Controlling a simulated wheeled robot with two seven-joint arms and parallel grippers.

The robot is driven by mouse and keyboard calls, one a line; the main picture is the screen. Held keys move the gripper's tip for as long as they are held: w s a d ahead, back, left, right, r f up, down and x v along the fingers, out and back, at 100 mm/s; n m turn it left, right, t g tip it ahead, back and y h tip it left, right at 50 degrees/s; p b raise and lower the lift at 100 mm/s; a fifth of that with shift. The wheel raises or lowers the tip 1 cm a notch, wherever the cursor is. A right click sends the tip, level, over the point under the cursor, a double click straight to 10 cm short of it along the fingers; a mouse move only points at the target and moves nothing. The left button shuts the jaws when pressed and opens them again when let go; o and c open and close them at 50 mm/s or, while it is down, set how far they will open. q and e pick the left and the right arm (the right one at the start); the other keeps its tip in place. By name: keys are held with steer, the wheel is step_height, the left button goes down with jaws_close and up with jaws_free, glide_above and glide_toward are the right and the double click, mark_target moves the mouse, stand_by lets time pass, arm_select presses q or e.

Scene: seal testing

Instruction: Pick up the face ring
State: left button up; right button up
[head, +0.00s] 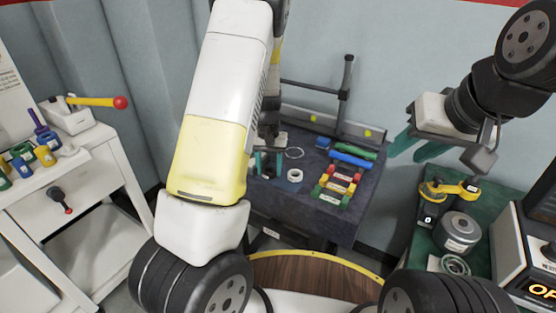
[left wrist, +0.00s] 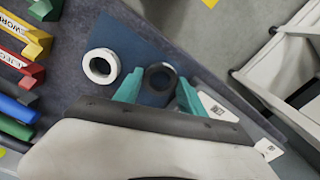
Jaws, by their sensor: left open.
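A dark ring (left wrist: 149,78) lies flat on a blue patch of the mat in the left wrist view, between the fingertips of my left gripper (left wrist: 159,92). A white ring (left wrist: 88,63) lies beside it, outside the left finger. The pictures do not settle which ring is the face ring. In the head view, my left gripper (head: 268,164) points down, open, over the dark table; the white ring (head: 290,177) lies just right of it. The dark ring cannot be made out there. My right gripper (head: 418,145) is raised, its fingers apart and empty.
Several coloured labelled blocks (head: 338,187) stand on the dark table (head: 300,205), right of the white ring. A green-topped bench (head: 425,238) at the right holds a yellow-black tool (head: 447,189) and a grey cylinder (head: 459,228). A white cabinet (head: 95,170) stands left.

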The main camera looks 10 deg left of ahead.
arm_select(q)
steer(key=c, duration=1)
steer(key=shift+r, duration=0.1)
